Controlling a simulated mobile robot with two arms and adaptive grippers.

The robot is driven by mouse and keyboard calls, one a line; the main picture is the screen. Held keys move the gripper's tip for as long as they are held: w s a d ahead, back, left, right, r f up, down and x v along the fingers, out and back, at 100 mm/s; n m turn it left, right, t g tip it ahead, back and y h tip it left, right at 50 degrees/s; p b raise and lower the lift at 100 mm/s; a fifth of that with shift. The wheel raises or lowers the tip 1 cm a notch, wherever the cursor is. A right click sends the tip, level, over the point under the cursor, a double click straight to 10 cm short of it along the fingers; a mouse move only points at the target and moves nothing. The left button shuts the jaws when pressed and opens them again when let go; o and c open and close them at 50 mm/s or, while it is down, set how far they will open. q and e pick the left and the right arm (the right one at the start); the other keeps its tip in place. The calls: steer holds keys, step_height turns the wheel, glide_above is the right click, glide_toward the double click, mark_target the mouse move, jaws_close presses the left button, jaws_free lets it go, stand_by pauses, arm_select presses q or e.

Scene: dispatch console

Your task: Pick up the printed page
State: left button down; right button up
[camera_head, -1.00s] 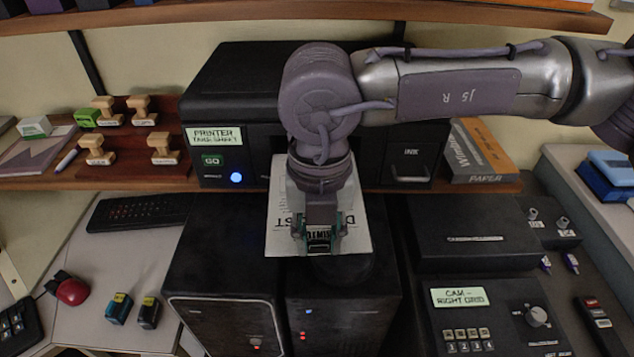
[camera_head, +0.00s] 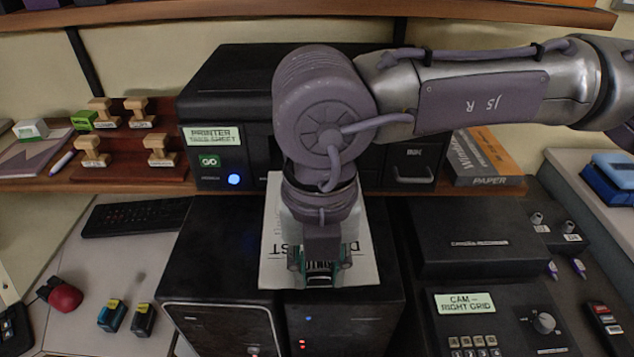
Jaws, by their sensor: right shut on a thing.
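The printed page (camera_head: 273,258) is a white sheet with large dark lettering. It sticks out from the front of the black printer (camera_head: 225,95), above the dark computer towers. My right gripper (camera_head: 320,280) comes down from above at the page's near edge and is shut on the page. The gripper and wrist hide the middle of the page and part of the printer's front. My left gripper is not in view.
Wooden stamps (camera_head: 92,150) stand on a rack at the left. Dark computer towers (camera_head: 220,260) stand below the page. A control panel (camera_head: 505,315) is at the right. A shelf (camera_head: 300,8) runs overhead.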

steer(key=shift+r, duration=0.15)
steer(key=shift+r+p, duration=1.55)
steer(key=shift+r, duration=2.1)
